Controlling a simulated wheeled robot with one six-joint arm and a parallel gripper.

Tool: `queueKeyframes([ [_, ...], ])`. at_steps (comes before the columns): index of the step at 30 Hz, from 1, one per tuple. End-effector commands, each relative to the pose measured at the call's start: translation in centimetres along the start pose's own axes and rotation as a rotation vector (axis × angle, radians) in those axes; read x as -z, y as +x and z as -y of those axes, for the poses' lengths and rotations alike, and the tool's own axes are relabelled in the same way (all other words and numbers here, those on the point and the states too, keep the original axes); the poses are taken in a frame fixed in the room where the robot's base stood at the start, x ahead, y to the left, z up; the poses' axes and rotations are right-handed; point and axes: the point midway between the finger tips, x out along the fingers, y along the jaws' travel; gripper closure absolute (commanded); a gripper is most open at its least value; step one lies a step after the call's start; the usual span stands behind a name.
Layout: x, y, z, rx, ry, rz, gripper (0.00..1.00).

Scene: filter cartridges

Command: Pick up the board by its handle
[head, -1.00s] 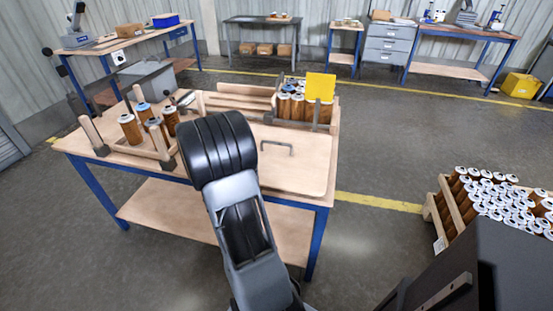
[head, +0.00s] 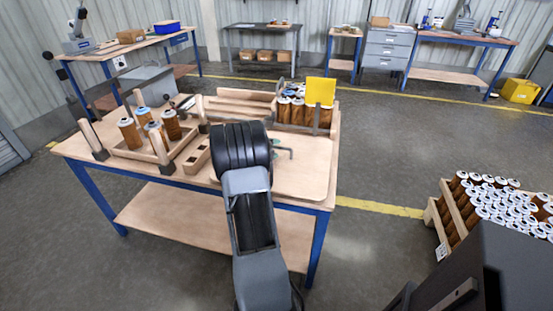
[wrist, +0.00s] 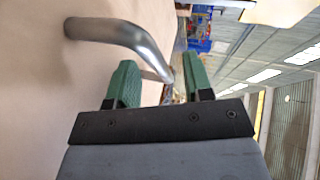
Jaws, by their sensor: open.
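The board (head: 306,178) is a flat, pale wooden panel lying on the near right part of the workbench. Its handle (head: 285,150) is a grey metal bar raised above it, partly hidden behind my arm in the head view. In the wrist view the handle (wrist: 120,31) is a bent, shiny bar rising from the pale board surface (wrist: 35,100). My gripper (wrist: 159,75) has two green fingers, spread apart. The bar's far part shows in the gap between them; I cannot tell whether it touches either finger. Nothing is gripped.
A wooden rack (head: 158,168) with several brown cartridges stands left on the bench. A crate of cartridges with a yellow card (head: 320,92) stands behind the board. A pallet of cartridges (head: 490,208) is at right, with open floor between it and the bench.

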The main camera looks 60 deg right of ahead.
Motion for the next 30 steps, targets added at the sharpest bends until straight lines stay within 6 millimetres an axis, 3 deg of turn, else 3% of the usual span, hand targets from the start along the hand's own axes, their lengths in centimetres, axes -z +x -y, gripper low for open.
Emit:
queueKeyframes([
  [4, 0.0, 1.4, -0.1, -0.001, 0.000, 0.000, 0.53],
  [13, 0.0, 1.7, 0.0, 0.000, 0.000, 0.001, 0.53],
  [27, 0.0, 1.7, 0.0, -0.001, 0.000, 0.001, 0.97],
  [30, 0.0, 1.7, 0.0, -0.001, 0.000, 0.001, 1.00],
])
